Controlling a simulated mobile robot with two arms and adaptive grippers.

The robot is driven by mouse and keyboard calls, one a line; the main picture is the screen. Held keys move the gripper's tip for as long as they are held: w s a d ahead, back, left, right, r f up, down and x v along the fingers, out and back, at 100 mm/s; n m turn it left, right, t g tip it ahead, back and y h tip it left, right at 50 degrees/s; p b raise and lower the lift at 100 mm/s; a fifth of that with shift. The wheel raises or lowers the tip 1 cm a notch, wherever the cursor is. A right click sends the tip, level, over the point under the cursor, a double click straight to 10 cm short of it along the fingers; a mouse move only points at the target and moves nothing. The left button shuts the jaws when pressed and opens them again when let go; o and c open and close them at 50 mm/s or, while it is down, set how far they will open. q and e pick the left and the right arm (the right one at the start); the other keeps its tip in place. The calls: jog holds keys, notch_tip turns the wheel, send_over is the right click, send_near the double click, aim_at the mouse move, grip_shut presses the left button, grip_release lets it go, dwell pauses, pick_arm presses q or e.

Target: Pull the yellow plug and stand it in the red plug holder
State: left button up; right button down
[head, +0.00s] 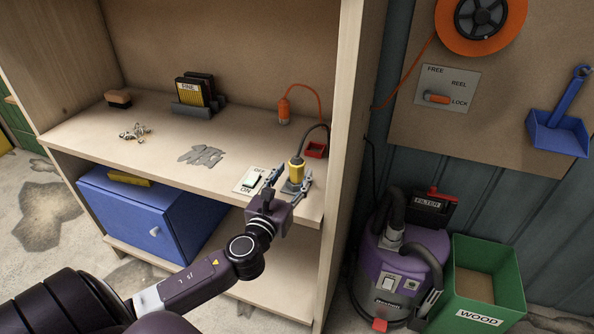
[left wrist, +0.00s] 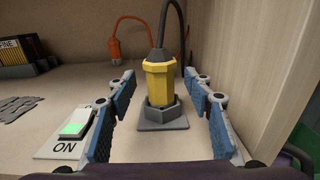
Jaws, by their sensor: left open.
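The yellow plug (head: 296,170) stands upright in a grey socket base (head: 290,187) on the shelf, near its right end. A dark cable rises from its top. In the left wrist view the yellow plug (left wrist: 160,80) is between the two blue-padded fingers of my left gripper (left wrist: 165,110), with gaps on both sides. In the head view my left gripper (head: 288,183) is open at the plug's near side. The red plug holder (head: 315,149) is behind the plug, against the right side panel. My right gripper is not in view.
A switch plate (head: 249,180) marked ON is just left of the gripper; its green rocker (left wrist: 73,129) shows in the left wrist view. An orange plug (head: 284,110) with an orange cable stands behind. The right side panel (head: 342,120) is close. Grey scraps (head: 201,156) lie further left.

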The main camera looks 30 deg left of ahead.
aim_at(294, 173)
pick_arm(q)
jog(key=x, duration=0.3)
jog(key=shift+f, duration=0.15)
grip_shut()
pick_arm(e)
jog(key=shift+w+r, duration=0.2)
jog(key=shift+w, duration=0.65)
